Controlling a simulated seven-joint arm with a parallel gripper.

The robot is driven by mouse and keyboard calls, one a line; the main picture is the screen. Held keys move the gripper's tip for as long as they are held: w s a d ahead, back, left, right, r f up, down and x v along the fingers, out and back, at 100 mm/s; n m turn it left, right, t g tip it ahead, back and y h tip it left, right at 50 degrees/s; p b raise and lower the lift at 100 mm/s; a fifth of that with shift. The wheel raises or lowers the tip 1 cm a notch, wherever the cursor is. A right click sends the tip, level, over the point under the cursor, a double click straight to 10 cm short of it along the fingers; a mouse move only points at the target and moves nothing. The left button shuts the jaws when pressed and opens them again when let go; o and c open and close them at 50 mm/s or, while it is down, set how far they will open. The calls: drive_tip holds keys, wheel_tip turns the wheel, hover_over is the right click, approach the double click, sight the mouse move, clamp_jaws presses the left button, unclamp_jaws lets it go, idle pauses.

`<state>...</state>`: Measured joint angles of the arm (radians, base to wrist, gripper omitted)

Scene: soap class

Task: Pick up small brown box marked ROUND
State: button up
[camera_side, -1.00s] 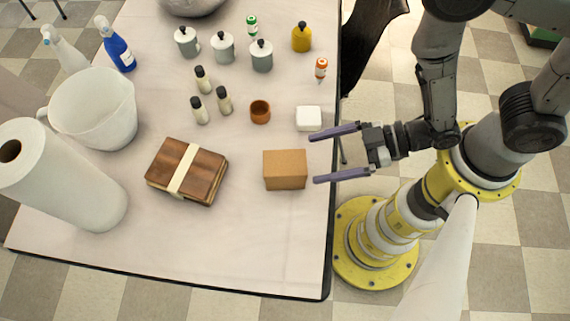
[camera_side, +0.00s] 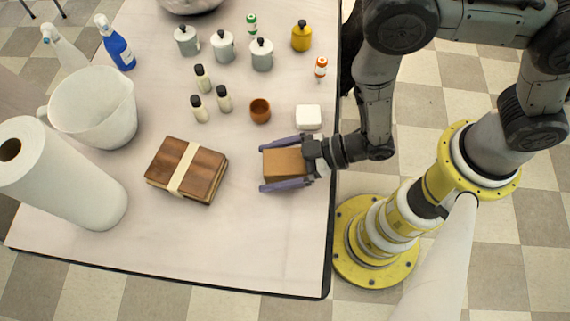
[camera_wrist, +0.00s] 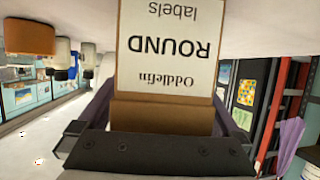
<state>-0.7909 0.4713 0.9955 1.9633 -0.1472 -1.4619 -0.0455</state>
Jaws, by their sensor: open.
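The small brown box (camera_side: 284,162) sits on the table near its right edge. In the wrist view its white label (camera_wrist: 168,45) shows upside down and reads "Oddlefin ROUND labels". My gripper (camera_side: 276,164) is open, with one purple finger along the far side of the box and one along the near side. The box lies between the fingers, close to the palm. The side view does not show clearly whether either finger touches it. In the wrist view the gripper's dark body (camera_wrist: 160,155) hides part of the box.
A white soap-like block (camera_side: 308,117) sits just behind the gripper. A brown cup (camera_side: 260,111) and several small bottles stand farther back. A strapped wooden block (camera_side: 187,170) lies to the left. The table's front right area (camera_side: 270,245) is clear.

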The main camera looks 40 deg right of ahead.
drive_tip(key=c, duration=1.3)
drive_tip(key=shift+c, duration=0.3)
drive_tip(key=shift+r, duration=0.1)
